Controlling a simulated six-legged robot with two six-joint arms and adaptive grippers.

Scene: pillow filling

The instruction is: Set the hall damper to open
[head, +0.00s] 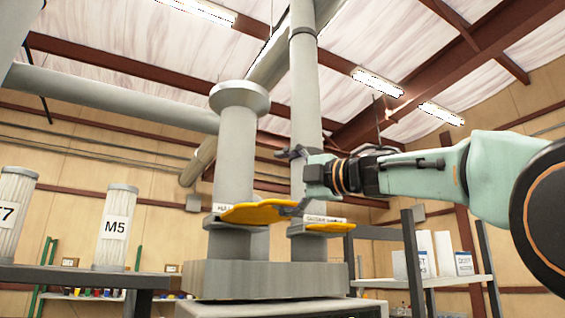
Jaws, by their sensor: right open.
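The hall damper is on the left grey pipe (232,165), above a label (223,208) that I read only in part. Its orange-yellow handle (252,213) lies roughly level and points right, toward the second pipe. My right gripper (285,182) comes in from the right and is open, fingers pointing left. Its lower finger is at or just over the right end of the handle; I cannot tell whether they touch. A second yellow handle (325,228) sits on the right pipe (305,100), under another label (325,219). My left gripper is not in view.
Both pipes rise from a grey block (265,280). Labelled canisters, one marked M5 (116,225), stand on a dark shelf (75,277) at left. White boxes (445,255) stand on a rack at right. There is free room between the canisters and the left pipe.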

